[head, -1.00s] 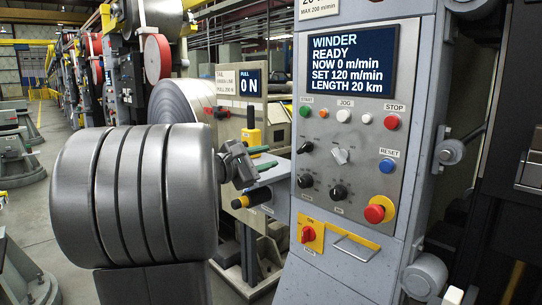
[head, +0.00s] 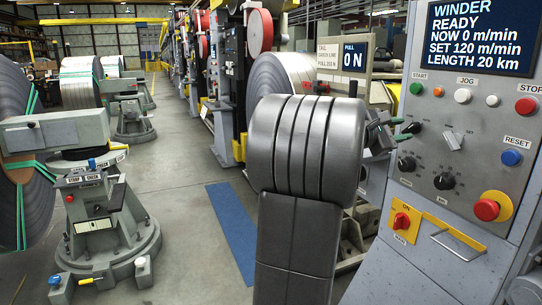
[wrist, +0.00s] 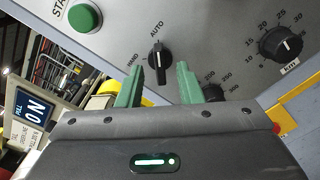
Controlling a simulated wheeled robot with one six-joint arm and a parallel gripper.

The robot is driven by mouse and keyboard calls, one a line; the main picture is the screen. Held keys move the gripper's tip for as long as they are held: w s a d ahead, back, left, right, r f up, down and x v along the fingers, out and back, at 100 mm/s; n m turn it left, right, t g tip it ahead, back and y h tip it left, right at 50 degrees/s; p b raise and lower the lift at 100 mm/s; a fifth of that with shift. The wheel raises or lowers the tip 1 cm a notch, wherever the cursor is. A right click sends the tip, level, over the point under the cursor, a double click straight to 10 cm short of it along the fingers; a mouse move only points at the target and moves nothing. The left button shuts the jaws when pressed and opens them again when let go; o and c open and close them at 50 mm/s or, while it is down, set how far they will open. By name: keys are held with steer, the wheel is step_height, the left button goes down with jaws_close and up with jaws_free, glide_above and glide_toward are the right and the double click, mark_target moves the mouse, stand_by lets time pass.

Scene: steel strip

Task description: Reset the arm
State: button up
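My gripper (head: 400,130) is partly hidden behind my thick grey arm in the head view. Its green fingertips point right toward the winder control panel (head: 452,115). In the wrist view my gripper (wrist: 160,68) has its two green fingers apart, with nothing held between them. A black HAND/AUTO selector knob (wrist: 159,58) on the panel shows beyond and between the fingertips. The fingers look apart from the knob; the exact gap is hard to tell. A green START button (wrist: 85,18) is at upper left and a black dial (wrist: 281,45) at right.
The panel also has a blue RESET button (head: 511,157), a red emergency stop (head: 487,209) and a red switch on yellow (head: 401,221). A strap-coil stand (head: 105,225) is at left. Floor between it and a blue mat (head: 232,230) is clear.

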mark_target(409, 128)
steer(key=shift+x, duration=1.5)
